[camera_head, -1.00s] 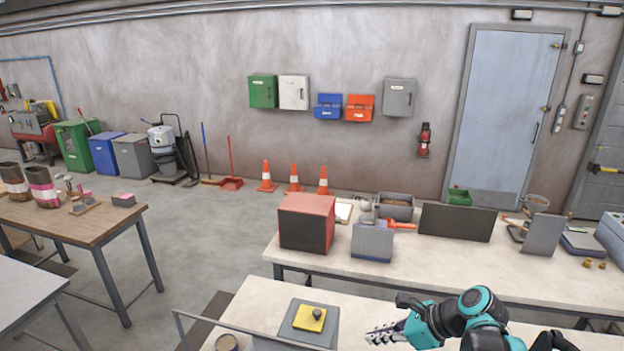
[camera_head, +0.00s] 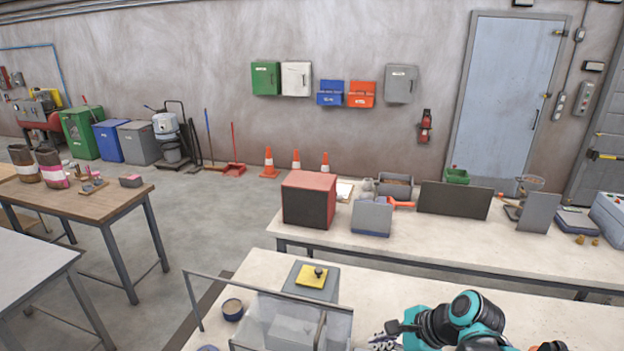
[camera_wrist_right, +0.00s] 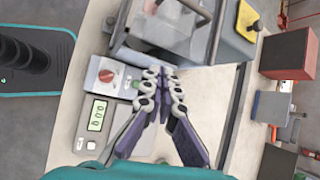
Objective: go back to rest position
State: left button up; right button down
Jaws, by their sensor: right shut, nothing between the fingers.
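My right gripper (camera_head: 384,342) shows at the bottom of the head view, low over the near white table, partly cut off by the frame edge. In the right wrist view its two fingers (camera_wrist_right: 163,78) come together at the tips with nothing between them. They point toward a machine with a clear cover (camera_wrist_right: 165,30). A scale with a green display (camera_wrist_right: 96,122) and a control box with a red knob (camera_wrist_right: 108,77) lie to their left. My left gripper is in neither view.
The clear-walled machine (camera_head: 335,325) and a grey block with a yellow plate (camera_head: 313,277) stand on the near table (camera_head: 400,290). Behind it, a second table (camera_head: 460,236) holds a red-topped box (camera_head: 309,200) and a dark panel (camera_head: 454,212). A wooden table (camera_head: 130,198) stands at left.

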jog(key=s+d+f+n+t+h+b, duration=0.1)
jog(key=s+f+n+h+b, duration=0.2)
jog(key=s+f+n+b, duration=0.2)
jog(key=s+d+f+n+t+h+b, duration=0.1)
jog(key=s+d+f+n+h+b, duration=0.1)
jog(key=s+f+n+b, duration=0.3)
notch_tip(320, 180, down, 8)
jog(key=n+b, duration=0.4)
jog(key=n, duration=0.5)
jog(key=shift+s+d+r+t+h, duration=0.2)
jog(key=shift+s+t+h, duration=0.1)
jog(key=shift+h, duration=0.1)
